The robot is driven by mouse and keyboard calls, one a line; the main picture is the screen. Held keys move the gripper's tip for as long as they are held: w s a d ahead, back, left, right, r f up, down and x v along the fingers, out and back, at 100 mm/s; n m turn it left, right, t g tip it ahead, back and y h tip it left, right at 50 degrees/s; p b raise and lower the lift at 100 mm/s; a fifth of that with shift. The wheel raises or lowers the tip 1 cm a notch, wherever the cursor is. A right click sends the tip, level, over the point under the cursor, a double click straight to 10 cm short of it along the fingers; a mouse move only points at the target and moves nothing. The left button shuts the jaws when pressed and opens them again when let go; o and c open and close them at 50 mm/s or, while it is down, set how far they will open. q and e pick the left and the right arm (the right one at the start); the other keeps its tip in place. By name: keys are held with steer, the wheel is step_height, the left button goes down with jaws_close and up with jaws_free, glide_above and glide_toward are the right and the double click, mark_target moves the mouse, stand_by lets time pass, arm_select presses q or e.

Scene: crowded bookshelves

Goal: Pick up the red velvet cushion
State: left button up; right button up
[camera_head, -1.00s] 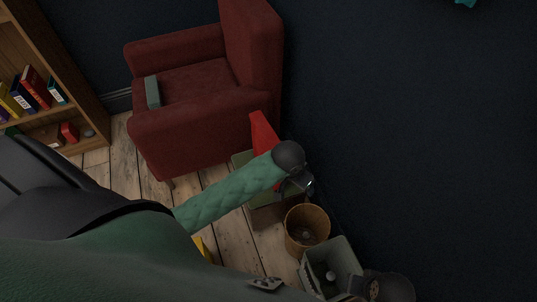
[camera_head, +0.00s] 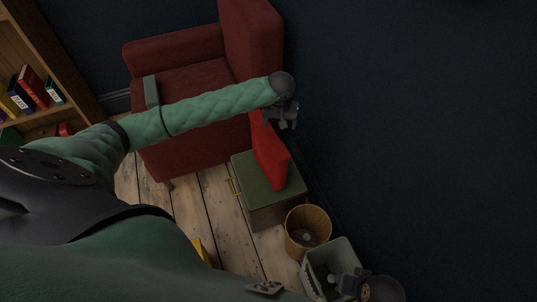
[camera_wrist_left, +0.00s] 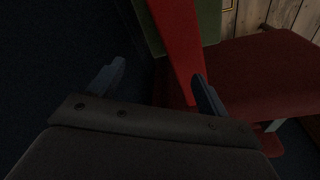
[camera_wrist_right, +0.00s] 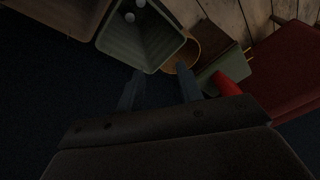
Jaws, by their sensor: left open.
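The red velvet cushion (camera_head: 268,155) stands tilted on a green-topped box, close beside the red armchair. In the left wrist view the cushion (camera_wrist_left: 180,50) runs up from between the fingertips toward the top. My left gripper (camera_head: 288,122) hangs at the cushion's upper end; in its wrist view the gripper (camera_wrist_left: 158,82) is open, with the cushion nearer the right finger. I cannot tell whether a finger touches it. In the right wrist view, my right gripper (camera_wrist_right: 160,85) has its fingers apart and empty, and the cushion (camera_wrist_right: 228,84) shows beyond its right finger.
The green-topped box (camera_head: 244,166) stands against the dark wall. A red armchair (camera_head: 180,88) is left of it. A round wicker bin (camera_head: 307,228) and a grey-green bin (camera_head: 330,262) stand nearer. A bookshelf (camera_head: 40,50) is at far left. Wooden floor (camera_head: 205,200) lies clear beside the box.

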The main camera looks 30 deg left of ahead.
mark_target(269, 133)
arm_select(q)
steer(key=a+f+n, duration=0.1)
steer(key=n, duration=0.1)
steer(key=a+f+n+g, duration=0.1)
steer(key=n, duration=0.1)
steer(key=a+f+n, duration=0.1)
steer(key=a+n, duration=0.1)
steer(key=shift+s+n+g, duration=0.1)
steer(key=shift+n+g, duration=0.3)
steer(key=shift+f, duration=1.3)
steer(key=f, duration=0.2)
steer(key=f+p, duration=0.1)
steer(key=f, duration=0.1)
steer(key=shift+s+a, duration=0.1)
steer(key=shift+s, duration=0.15)
steer(key=shift+f, duration=0.6)
steer(key=c, duration=1.6)
arm_select(e)
steer(key=shift+w+d+r, duration=0.15)
steer(key=shift+d+r, duration=0.1)
steer(key=shift+r, duration=0.4)
